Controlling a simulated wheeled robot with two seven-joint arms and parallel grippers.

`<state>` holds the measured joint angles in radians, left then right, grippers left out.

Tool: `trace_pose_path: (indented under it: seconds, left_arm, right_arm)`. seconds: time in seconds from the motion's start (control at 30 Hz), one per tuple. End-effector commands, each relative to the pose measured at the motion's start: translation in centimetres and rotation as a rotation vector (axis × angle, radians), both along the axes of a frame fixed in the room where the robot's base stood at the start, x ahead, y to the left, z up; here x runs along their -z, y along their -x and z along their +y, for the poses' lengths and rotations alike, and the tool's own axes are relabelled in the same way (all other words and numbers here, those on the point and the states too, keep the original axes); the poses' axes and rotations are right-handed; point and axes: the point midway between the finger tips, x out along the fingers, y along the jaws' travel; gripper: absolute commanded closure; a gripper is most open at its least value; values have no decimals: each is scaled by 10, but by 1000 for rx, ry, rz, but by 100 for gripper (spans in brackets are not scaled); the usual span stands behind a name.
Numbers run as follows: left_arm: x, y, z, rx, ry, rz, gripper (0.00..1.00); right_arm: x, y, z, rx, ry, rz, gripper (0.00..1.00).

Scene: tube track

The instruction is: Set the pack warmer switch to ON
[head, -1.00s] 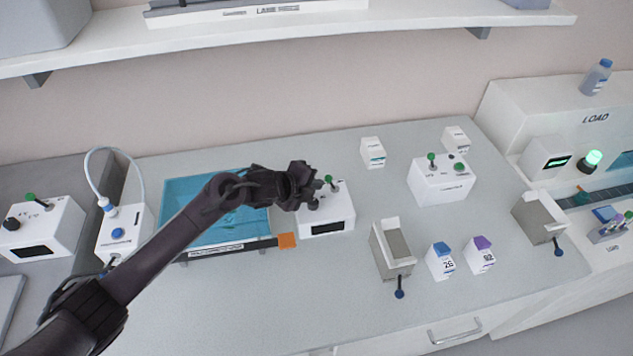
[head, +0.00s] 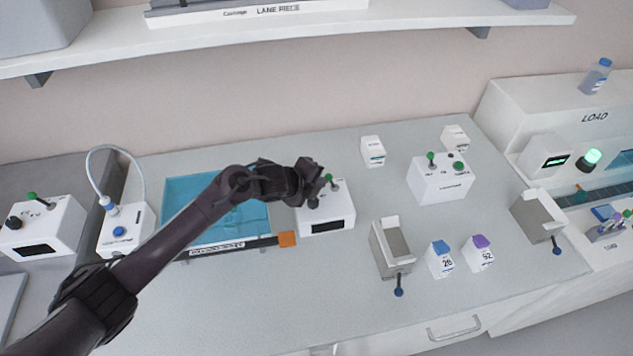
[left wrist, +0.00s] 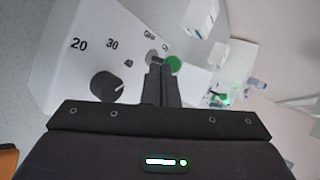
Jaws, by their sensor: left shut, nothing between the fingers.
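The pack warmer is a white box (head: 327,219) with a dark display on its front, in the middle of the bench in the head view. In the left wrist view its top (left wrist: 75,65) shows a black dial with 20 and 30 beside it, and a lever switch with a green tip (left wrist: 174,62) near small, partly hidden labels. My left gripper (head: 318,182) is over the warmer's top, beside the switch. In the left wrist view its shut, empty fingers (left wrist: 160,65) are right at the green tip; I cannot tell whether they touch. The switch's setting is unclear. My right gripper is not in view.
A blue tray (head: 190,191) with an orange-ended bar (head: 287,239) lies left of the warmer. A grey holder (head: 391,248) stands to its right, and another white switch box (head: 440,182) farther right.

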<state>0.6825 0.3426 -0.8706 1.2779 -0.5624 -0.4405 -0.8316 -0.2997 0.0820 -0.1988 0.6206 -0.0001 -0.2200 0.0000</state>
Motion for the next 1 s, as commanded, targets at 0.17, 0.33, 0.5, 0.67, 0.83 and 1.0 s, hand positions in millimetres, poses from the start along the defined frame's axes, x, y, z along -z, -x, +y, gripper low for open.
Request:
trace_pose_path:
  seconds: [0.17, 0.33, 0.5, 0.67, 0.83, 1.0]
  left_arm:
    - [-3, -1, -3, 0, -28, 5, 100]
    - [-6, -1, -6, 1, -74, 13, 100]
    - [-11, -3, -13, 2, -159, 29, 100]
    - [-16, -5, -23, 2, -285, 53, 100]
    - [-15, -6, -32, 1, -332, 64, 100]
    - [-15, -8, -42, 0, -330, 66, 100]
  right_arm:
    - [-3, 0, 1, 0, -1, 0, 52]
    - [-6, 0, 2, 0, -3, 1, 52]
    - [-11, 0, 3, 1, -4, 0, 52]
    - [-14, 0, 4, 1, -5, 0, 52]
    - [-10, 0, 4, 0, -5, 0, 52]
    - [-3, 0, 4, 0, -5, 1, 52]
